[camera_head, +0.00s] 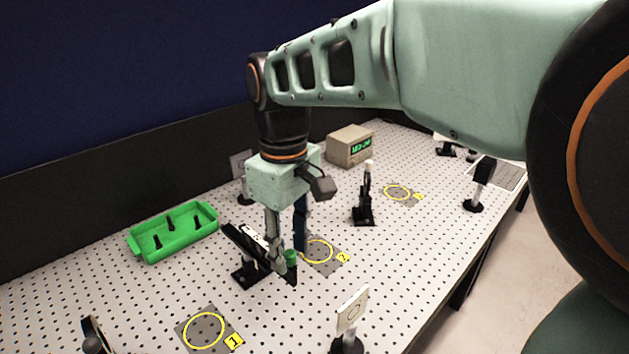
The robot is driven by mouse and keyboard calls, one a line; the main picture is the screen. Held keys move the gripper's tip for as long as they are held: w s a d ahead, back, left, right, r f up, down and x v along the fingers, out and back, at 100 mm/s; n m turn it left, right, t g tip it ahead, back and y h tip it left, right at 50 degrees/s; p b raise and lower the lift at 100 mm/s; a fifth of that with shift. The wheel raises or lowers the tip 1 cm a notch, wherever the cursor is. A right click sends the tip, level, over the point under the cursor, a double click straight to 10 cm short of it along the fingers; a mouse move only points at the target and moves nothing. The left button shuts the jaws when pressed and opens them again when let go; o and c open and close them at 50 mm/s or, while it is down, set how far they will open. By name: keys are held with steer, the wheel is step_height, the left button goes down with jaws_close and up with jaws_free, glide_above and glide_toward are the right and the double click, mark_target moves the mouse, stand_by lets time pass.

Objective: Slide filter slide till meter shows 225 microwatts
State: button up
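The filter slide (240,238) is a dark bar on a black post mount, left of the yellow ring marked 2. A green knob (291,258) shows near its right end. My gripper (289,260) points down over that end, with its two fingers apart on either side of the green knob. I cannot tell whether they touch the knob or the slide. The fingers hide part of the bar. The meter (345,148) is a beige box at the back, with lit green characters too small to read surely.
A green tray (140,250) with black parts lies at the left. A post mount (364,205) stands right of my gripper, and a white framed plate (351,310) stands in front. Another post (480,185) is near the right edge. Perforated table surface is clear around ring 1 (203,330).

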step_height(320, 180, up, 12)
stand_by(0.6)
